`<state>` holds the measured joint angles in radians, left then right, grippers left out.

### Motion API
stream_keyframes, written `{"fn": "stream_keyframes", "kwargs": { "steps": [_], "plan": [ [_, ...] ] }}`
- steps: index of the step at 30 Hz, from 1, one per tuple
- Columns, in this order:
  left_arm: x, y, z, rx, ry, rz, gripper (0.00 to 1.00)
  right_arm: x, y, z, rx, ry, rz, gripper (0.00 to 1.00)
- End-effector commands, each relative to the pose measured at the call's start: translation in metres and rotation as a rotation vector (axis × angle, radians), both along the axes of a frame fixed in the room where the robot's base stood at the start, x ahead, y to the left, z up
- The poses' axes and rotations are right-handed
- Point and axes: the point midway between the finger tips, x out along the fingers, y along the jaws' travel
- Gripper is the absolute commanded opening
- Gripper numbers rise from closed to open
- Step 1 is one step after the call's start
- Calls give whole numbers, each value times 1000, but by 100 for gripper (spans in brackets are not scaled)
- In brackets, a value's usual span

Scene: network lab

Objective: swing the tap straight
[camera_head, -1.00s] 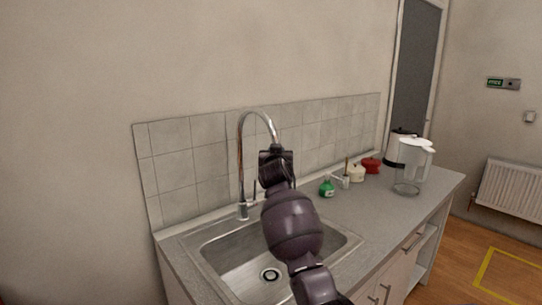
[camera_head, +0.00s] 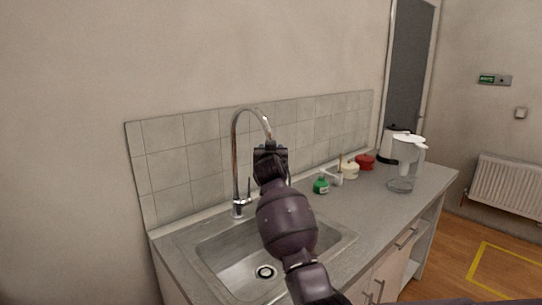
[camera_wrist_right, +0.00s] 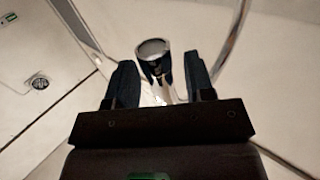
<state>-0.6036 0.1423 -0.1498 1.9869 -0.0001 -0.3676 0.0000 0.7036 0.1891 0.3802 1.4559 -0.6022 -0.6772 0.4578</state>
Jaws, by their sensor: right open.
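The chrome tap (camera_head: 235,155) stands at the back edge of the sink, with a tall arched neck. Its spout bends over to the right and toward me, above the basin. My right gripper (camera_head: 270,149) is at the spout's lower end, which it partly hides. In the right wrist view, looking up, the round spout end (camera_wrist_right: 154,48) shows between the two spread fingers of the right gripper (camera_wrist_right: 160,82). The fingers are open, and I cannot tell whether either touches the spout. The tap's curved neck (camera_wrist_right: 233,38) passes at the right. My left gripper is not in view.
The steel sink (camera_head: 222,262) lies below my right arm. A tiled wall (camera_head: 205,150) stands behind.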

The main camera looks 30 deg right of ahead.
Motion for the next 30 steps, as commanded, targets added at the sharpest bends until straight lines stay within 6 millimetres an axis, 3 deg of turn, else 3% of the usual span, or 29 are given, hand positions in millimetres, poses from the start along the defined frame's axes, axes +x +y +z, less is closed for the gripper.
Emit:
{"fn": "stream_keyframes", "kwargs": {
  "steps": [21, 30],
  "plan": [
    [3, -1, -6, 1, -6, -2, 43, -78, 51, -1, 1, -1, 0, 49],
    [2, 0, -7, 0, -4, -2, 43, -89, 58, 0, 1, 1, -1, 49]
  ]
}}
